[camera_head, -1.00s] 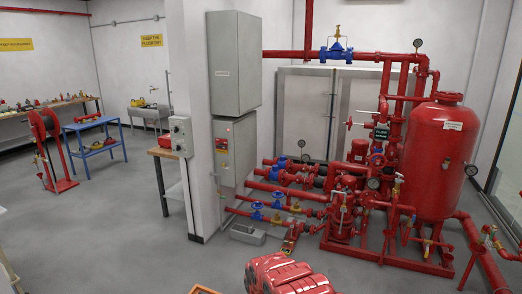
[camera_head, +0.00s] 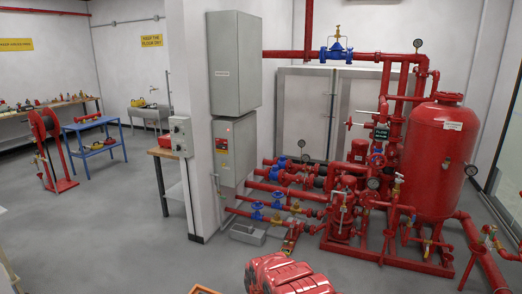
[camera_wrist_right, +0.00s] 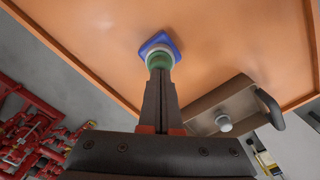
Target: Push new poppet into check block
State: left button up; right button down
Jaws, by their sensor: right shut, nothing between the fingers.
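In the right wrist view my right gripper (camera_wrist_right: 160,76) is shut, its two long dark fingers side by side. The fingertips are at a small round green part (camera_wrist_right: 159,60) with a pale top. This stands at a blue square-edged piece (camera_wrist_right: 158,44) on an orange surface (camera_wrist_right: 80,40). I cannot tell surely which of these is the poppet and which the check block, or how deep the part sits. The fingers hide part of it. My left gripper is in neither view.
A grey metal piece with a round knob (camera_wrist_right: 224,123) and dark handle lies close right of the fingers. The orange surface has a raised rim (camera_wrist_right: 309,30). In the head view, red pipework and a large red tank (camera_head: 437,155) stand at right.

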jog(key=shift+f, duration=0.2)
dwell(0.6)
jog(key=shift+f, duration=0.15)
jog(key=shift+r, duration=0.65)
jog(key=shift+r+p, duration=0.65)
jog(key=shift+r, duration=1.3)
